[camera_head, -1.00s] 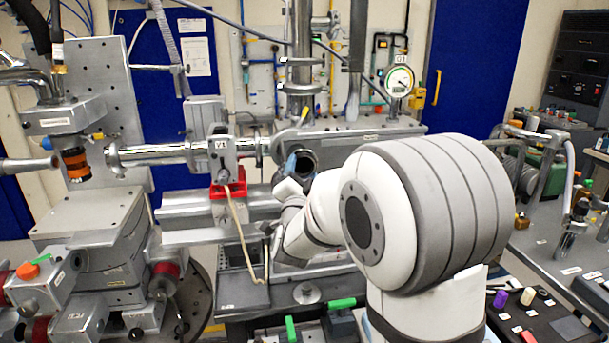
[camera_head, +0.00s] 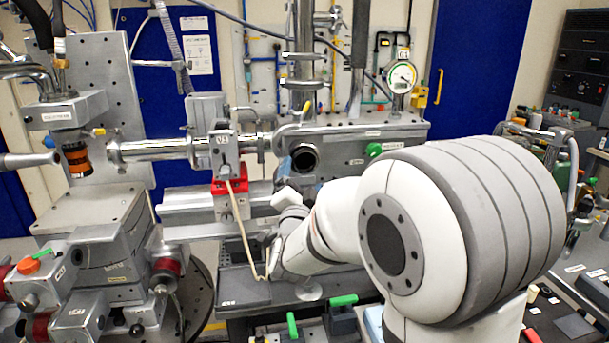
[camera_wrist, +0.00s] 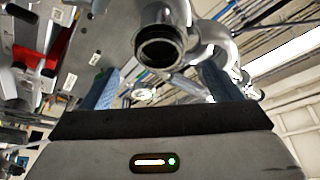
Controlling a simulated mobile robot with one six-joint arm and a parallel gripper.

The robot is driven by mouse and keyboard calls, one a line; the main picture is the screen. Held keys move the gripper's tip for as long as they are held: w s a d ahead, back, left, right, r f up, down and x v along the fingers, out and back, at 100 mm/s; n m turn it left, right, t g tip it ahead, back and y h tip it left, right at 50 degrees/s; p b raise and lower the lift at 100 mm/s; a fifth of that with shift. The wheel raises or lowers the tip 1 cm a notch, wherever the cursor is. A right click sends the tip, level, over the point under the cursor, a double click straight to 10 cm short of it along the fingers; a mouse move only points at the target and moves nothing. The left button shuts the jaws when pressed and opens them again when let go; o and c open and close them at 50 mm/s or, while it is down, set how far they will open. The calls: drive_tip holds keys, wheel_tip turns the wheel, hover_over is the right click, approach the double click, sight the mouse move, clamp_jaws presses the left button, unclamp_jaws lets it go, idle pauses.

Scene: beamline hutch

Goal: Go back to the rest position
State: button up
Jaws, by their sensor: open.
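My gripper (camera_wrist: 160,88) is open in the wrist view, with its two blue fingers apart and nothing between them. A dark-rimmed round port (camera_wrist: 162,50) lies ahead of it, above the gap between the fingers. In the head view the same port (camera_head: 304,158) faces out below the vertical steel pipe. My white and grey arm (camera_head: 385,225) fills the right middle of the head view, and its wrist is low, in front of the port.
The valve marked V1 (camera_head: 223,146) with a red block (camera_head: 230,184) and a hanging cord stands left of my wrist. A gauge (camera_head: 401,78) and a green knob (camera_head: 374,150) are behind the arm. Green-handled items (camera_head: 342,301) lie below it. A cluttered bench is at right.

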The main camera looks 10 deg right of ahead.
drive_tip(key=s+a+f+n+g+y, duration=0.3)
drive_tip(key=s+f+n+g+y, duration=0.45)
drive_tip(key=s+f, duration=0.25)
drive_tip(key=s+d+f+n+g, duration=0.1)
drive_tip(key=s+f+g, duration=0.1)
drive_tip(key=s, duration=0.4)
drive_tip(key=s+d+f+n+g+h, duration=0.1)
drive_tip(key=s+d+n+g, duration=0.1)
drive_tip(key=s+g, duration=0.3)
drive_tip(key=s+d+f+n+g, duration=0.2)
drive_tip(key=s+g, duration=0.1)
drive_tip(key=s, duration=0.5)
drive_tip(key=shift+s+f+h, duration=0.35)
drive_tip(key=shift+s, duration=0.05)
